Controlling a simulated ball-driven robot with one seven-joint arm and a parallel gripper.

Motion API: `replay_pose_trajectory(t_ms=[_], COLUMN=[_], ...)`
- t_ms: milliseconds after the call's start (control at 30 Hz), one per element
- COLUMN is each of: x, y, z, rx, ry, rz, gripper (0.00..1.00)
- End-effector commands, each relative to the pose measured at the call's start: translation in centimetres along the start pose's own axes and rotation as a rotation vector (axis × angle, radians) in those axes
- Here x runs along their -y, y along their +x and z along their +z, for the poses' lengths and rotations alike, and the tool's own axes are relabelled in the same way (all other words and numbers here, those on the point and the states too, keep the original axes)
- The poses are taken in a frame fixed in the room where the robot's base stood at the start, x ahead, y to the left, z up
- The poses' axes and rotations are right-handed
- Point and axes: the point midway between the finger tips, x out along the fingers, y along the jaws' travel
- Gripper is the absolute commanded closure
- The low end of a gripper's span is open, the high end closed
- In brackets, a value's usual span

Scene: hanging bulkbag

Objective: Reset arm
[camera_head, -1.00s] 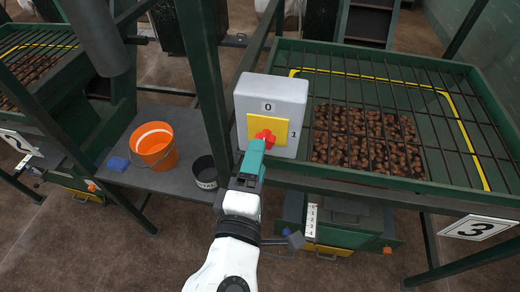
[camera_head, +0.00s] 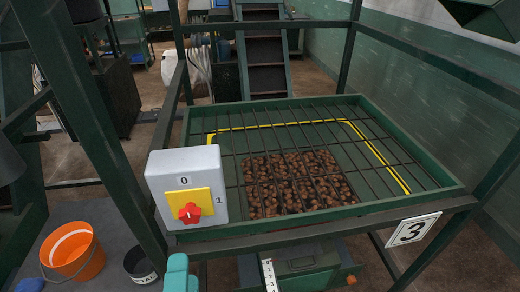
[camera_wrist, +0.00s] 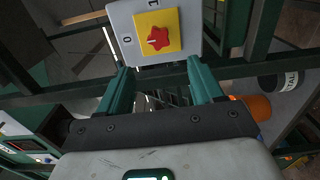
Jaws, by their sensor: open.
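My gripper (camera_head: 180,275) shows only in part at the bottom edge of the head view, below the switch box. In the wrist view its two teal fingers (camera_wrist: 160,68) are spread apart with nothing between them. The grey switch box (camera_head: 159,190) carries a yellow plate (camera_head: 189,199) and a red star-shaped knob (camera_head: 189,213), with marks 0 and 1. In the wrist view the red knob (camera_wrist: 157,38) lies ahead of the fingertips, apart from them. I cannot tell which mark the knob points to.
Green frame posts (camera_head: 95,130) stand close by on the left. An orange bucket (camera_head: 72,250) and dark pot (camera_head: 140,265) sit lower left.

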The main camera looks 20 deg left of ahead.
Motion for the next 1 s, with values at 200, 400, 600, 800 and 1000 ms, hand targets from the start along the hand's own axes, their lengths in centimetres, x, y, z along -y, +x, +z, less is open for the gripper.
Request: replay_pose_trajectory(t_ms=[200,400,600,800,1000], x=[1.1,6.4,13.5,20.4,25.3], y=[0.5,0.7,-3.3,-11.9,-22.9], z=[2.3,12.4,23.8,32.1,35.4], rx=[0.051,0.295,0.625,0.994,1.355], ry=[0.044,0.269,0.589,0.961,1.361], rz=[-0.041,-0.219,-0.413,-0.576,-0.697], gripper=[0.34,0.34,0.34,0.34,0.34])
